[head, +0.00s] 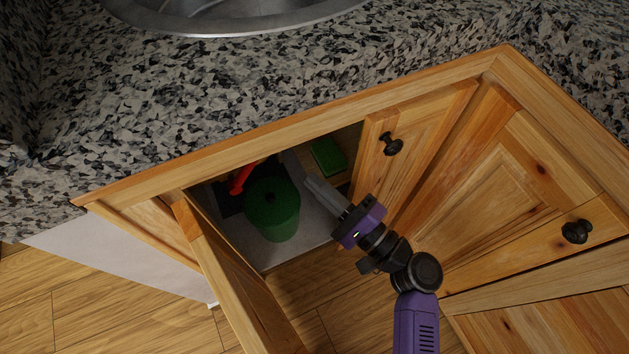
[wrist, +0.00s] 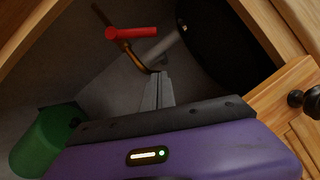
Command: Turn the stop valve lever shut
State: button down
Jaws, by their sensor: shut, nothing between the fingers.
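The red stop valve lever (wrist: 133,32) shows in the wrist view inside the cabinet, pointing right from a copper-coloured pipe (wrist: 134,57) and lying at an angle to it. In the head view the red lever (head: 240,178) is partly hidden under the counter edge, behind a green canister. My gripper (head: 309,181) reaches through the cabinet opening, to the right of the canister. In the wrist view its fingers (wrist: 159,77) are together and empty, below and right of the lever and apart from it. The fingertips look close to the pipe's lower end; whether they touch it I cannot tell.
The green canister (head: 272,208) stands on the cabinet floor, left of my gripper. A green sponge-like block (head: 327,156) lies farther back. The open left door (head: 232,275) and the right door (head: 430,120) flank the opening. A dark rounded basin (wrist: 225,45) hangs at upper right in the wrist view.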

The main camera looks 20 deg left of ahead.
aim_at(243, 175)
jog(key=a+r+b, duration=0.1)
jog(key=a+r, duration=0.2)
jog(key=a, duration=0.6)
jog(key=shift+s, duration=0.45)
jog(key=shift+r, duration=0.1)
